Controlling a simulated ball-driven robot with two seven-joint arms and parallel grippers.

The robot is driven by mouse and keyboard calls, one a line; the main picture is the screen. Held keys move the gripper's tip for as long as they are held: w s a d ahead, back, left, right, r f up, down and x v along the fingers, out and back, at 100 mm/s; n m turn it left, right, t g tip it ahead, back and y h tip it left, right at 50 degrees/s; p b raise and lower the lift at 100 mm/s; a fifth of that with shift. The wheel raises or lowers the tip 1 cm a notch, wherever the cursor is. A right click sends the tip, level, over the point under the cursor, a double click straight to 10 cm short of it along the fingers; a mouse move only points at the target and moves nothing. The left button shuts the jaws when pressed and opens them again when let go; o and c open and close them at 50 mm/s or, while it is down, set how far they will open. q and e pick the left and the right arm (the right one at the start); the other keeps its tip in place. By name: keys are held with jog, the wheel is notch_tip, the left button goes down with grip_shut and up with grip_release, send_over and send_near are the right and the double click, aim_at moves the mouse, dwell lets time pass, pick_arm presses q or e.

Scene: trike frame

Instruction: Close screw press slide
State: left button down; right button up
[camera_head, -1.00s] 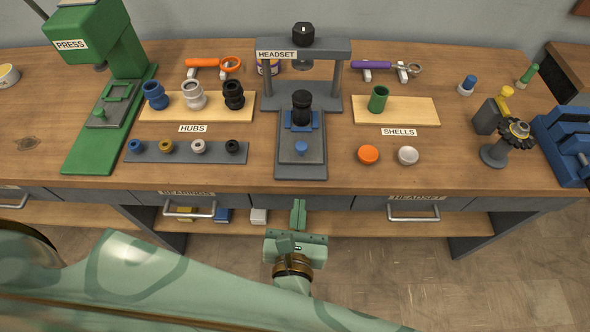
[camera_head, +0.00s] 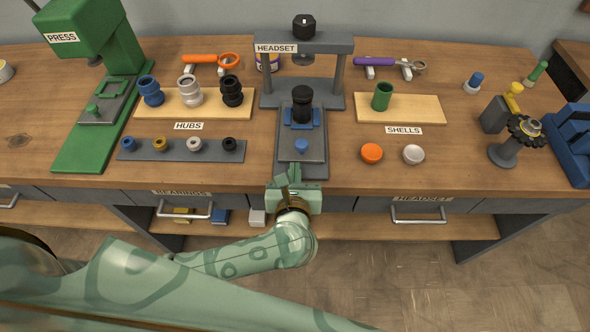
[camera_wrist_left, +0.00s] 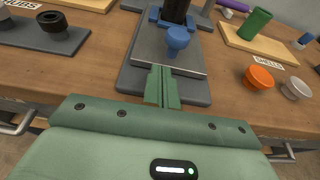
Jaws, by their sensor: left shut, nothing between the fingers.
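The headset screw press (camera_head: 304,46) stands at the middle of the bench, with a black screw knob on top of its grey frame. Its grey slide plate (camera_head: 313,155) extends toward the bench's front edge. A blue knob (camera_head: 301,146) stands on the plate's front part and shows large in the left wrist view (camera_wrist_left: 178,39). A black cylindrical part (camera_head: 302,104) sits upright in a blue holder farther back on the slide. My left gripper (camera_head: 294,172) is shut and empty, at the slide's front end just short of the blue knob; its fingers (camera_wrist_left: 161,86) point at the knob. My right gripper is out of view.
A board of hubs (camera_head: 206,112) and a strip of bearings (camera_head: 181,158) lie to the left. A board (camera_head: 427,107) with a green shell (camera_head: 382,97), an orange cup (camera_head: 372,153) and a white cup (camera_head: 413,155) are on the right. A green press (camera_head: 98,110) stands far left.

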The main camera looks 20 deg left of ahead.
aim_at(295, 159)
pick_arm(q)
jog(key=shift+w, duration=0.2)
jog(key=w+b, duration=0.1)
jog(key=w, duration=0.1)
jog(key=w+a, duration=0.1)
jog(key=shift+w+a+f+b, duration=0.1)
jog(key=shift+w+b, duration=0.3)
jog(key=shift+w, duration=0.1)
jog(key=shift+s, duration=0.2)
